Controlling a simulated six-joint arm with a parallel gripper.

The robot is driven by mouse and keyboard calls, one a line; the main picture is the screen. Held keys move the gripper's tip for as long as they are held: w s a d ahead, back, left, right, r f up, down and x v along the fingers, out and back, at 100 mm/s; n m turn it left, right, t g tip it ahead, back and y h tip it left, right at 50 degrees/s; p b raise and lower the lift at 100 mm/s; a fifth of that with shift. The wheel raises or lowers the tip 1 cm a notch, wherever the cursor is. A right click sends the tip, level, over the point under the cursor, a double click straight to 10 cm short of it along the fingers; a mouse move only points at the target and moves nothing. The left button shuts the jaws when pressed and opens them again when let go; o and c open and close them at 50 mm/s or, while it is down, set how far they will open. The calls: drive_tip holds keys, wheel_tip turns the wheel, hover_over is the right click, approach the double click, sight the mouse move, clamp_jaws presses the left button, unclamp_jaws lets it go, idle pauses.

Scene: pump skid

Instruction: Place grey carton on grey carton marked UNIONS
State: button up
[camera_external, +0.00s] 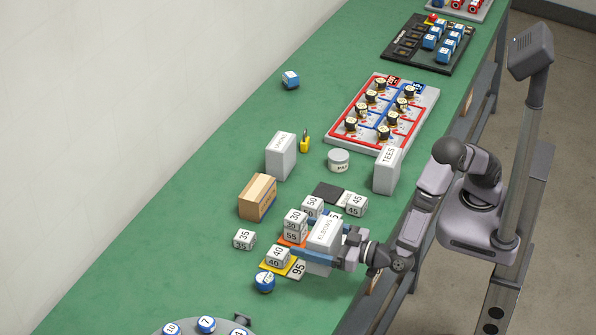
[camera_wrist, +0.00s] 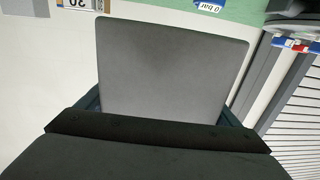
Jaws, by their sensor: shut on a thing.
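My gripper (camera_external: 318,256) is shut on the grey carton marked ELBOWS (camera_external: 324,233), near the front edge of the bench. Its plain grey face fills the middle of the wrist view (camera_wrist: 172,68), between the fingers. I cannot tell whether its bottom touches anything, as the gripper hides it. The grey carton marked UNIONS (camera_external: 281,157) stands upright farther back and to the left, apart from my gripper. Its top is bare.
Another grey carton, TEES (camera_external: 387,171), stands at the right edge. Numbered white blocks (camera_external: 295,220) crowd beside my gripper. A cardboard box (camera_external: 257,197), a yellow padlock-like item (camera_external: 305,141) and a round tin (camera_external: 339,160) stand near UNIONS. Green bench (camera_external: 215,180) is clear to the left.

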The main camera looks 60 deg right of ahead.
drive_tip(key=w+d+r+m+h+b, duration=0.1)
drive_tip(key=w+d+r+m+h, duration=0.15)
drive_tip(key=w+d, duration=0.8)
drive_tip(key=w+d+r+m+h+b, duration=0.1)
drive_tip(key=w+d+r+h, duration=0.15)
drive_tip(key=w+d, duration=0.75)
drive_tip(key=w+d+r+m+h, duration=0.1)
drive_tip(key=w+d+r, duration=0.25)
drive_tip(key=d, duration=0.45)
drive_tip(key=w+d+r+g+h, duration=0.1)
drive_tip(key=w+d+r, duration=0.1)
drive_tip(key=w+d, duration=0.45)
drive_tip(key=w+d+r+m+h, duration=0.1)
drive_tip(key=w+d+r, duration=0.15)
drive_tip(key=d, duration=0.65)
wheel_tip(320, 180, down, 10)
drive_tip(key=shift+w+f+p, duration=0.25)
drive_tip(key=shift+w+p, duration=0.05)
drive_tip(key=shift+p, duration=0.05)
drive_tip(key=shift+a+f, duration=0.1)
drive_tip(key=shift+f, duration=0.05)
drive_tip(key=o, duration=1)
drive_tip(key=shift+f, duration=0.15)
drive_tip(key=shift+c, duration=0.2)
drive_tip(key=o, duration=0.3)
